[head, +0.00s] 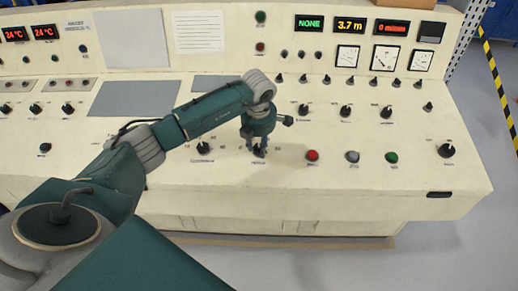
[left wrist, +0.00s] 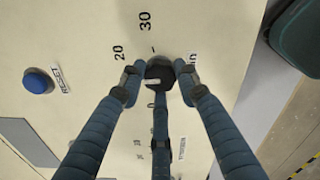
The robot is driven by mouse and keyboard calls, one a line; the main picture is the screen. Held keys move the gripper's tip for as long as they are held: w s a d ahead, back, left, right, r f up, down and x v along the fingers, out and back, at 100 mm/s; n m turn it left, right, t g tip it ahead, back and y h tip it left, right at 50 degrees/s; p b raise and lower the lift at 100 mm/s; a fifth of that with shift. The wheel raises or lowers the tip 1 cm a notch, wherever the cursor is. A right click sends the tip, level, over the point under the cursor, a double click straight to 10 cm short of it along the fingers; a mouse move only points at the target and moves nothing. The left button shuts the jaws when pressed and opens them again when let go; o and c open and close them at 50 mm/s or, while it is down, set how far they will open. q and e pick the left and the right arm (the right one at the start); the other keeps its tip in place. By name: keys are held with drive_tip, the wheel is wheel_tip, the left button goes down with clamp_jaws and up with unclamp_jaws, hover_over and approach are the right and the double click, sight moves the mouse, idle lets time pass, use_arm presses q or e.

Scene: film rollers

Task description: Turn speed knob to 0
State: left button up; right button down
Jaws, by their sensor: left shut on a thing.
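My left gripper (head: 259,145) reaches down onto a black knob (head: 260,152) on the lower front part of the cream control panel (head: 230,172). In the left wrist view, the blue fingers of this gripper (left wrist: 160,82) close around the round black knob (left wrist: 159,71) from several sides. The numbers 20 and 30 are printed around the knob, and another label is partly hidden by a finger. The knob's pointer direction is hard to tell, and its name label is too small to read. My right gripper is not in view.
A blue button (left wrist: 38,80) marked RESET is beside the knob in the left wrist view. Red (head: 312,155), grey (head: 352,156) and green (head: 391,157) buttons lie to the right. Another black knob (head: 204,148) is close on the left. Displays (head: 350,25) and gauges line the back.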

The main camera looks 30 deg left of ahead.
use_arm(q)
drive_tip(key=n, duration=0.2)
drive_tip(key=n+b, duration=0.1)
drive_tip(key=shift+s+f+n+b, duration=0.1)
drive_tip(key=shift+f+n+b, duration=0.1)
drive_tip(key=shift+n+b, duration=0.15)
drive_tip(key=n+b, duration=0.1)
drive_tip(key=n, duration=0.2)
drive_tip(key=shift+n, duration=0.35)
drive_tip(key=n+b, duration=0.1)
drive_tip(key=n, duration=0.2)
drive_tip(key=shift+n, duration=0.3)
drive_tip(key=shift+s+d+n+b, duration=0.1)
drive_tip(key=shift+n+b, duration=0.55)
drive_tip(key=shift+n, duration=0.85)
drive_tip(key=o, duration=1.1)
drive_tip(key=shift+o, duration=0.2)
drive_tip(key=shift+r, duration=0.45)
drive_tip(key=v, duration=1.1)
